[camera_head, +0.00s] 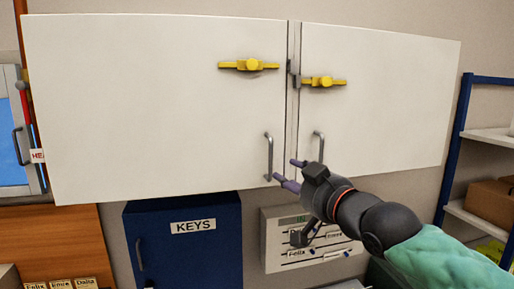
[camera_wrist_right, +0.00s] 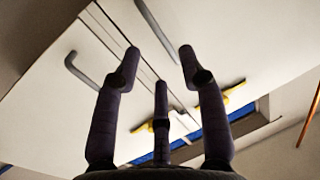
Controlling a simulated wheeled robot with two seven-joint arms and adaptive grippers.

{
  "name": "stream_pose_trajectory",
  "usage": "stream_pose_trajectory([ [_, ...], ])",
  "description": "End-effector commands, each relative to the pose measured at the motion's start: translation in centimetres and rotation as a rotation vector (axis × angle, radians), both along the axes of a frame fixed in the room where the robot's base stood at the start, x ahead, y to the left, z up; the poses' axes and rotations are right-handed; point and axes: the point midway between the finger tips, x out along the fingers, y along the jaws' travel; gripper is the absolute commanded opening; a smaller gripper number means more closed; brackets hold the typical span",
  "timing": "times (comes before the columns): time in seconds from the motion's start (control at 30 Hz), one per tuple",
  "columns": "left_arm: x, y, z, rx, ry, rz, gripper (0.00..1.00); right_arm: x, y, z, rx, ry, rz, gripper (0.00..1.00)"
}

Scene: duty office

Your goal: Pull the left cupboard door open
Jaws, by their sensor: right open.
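The left cupboard door (camera_head: 150,105) is a wide white panel and looks shut. Its grey upright bar handle (camera_head: 269,155) is near its right edge. My right gripper (camera_head: 288,171) is open, with its fingertips close to the lower end of this handle, just right of it. In the right wrist view, the left door's handle (camera_wrist_right: 152,24) shows beyond the gap between the spread fingers (camera_wrist_right: 158,62). I cannot tell whether any finger touches it. My left gripper is not in view.
The right door (camera_head: 385,95) has its own handle (camera_head: 319,146). Yellow fittings (camera_head: 249,65) sit on both doors, with a dark latch piece (camera_head: 294,75) at the seam. Below are a blue KEYS cabinet (camera_head: 185,250) and a pale wall board (camera_head: 280,240). A blue-framed shelf (camera_head: 455,150) stands right.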

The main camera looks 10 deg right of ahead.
Motion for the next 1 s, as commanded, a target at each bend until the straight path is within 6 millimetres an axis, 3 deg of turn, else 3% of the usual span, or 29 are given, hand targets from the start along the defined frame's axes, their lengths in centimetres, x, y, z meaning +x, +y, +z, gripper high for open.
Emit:
stream_pose_trajectory([
  [0.03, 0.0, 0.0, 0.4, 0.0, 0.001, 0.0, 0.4, -0.5, -0.3, 1.2, 0.002, -0.014, -0.003, 0.42],
  [0.17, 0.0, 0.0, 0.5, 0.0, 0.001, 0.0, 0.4, -0.5, -0.4, 1.8, 0.002, -0.023, -0.006, 0.42],
  [0.7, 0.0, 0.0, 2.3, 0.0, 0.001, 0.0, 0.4, 7.7, 1.5, 1.7, 0.002, -0.022, -0.006, 0.42],
  [1.0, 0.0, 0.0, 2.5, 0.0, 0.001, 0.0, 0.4, 9.6, 2.0, 1.7, 0.003, -0.023, -0.006, 0.42],
])
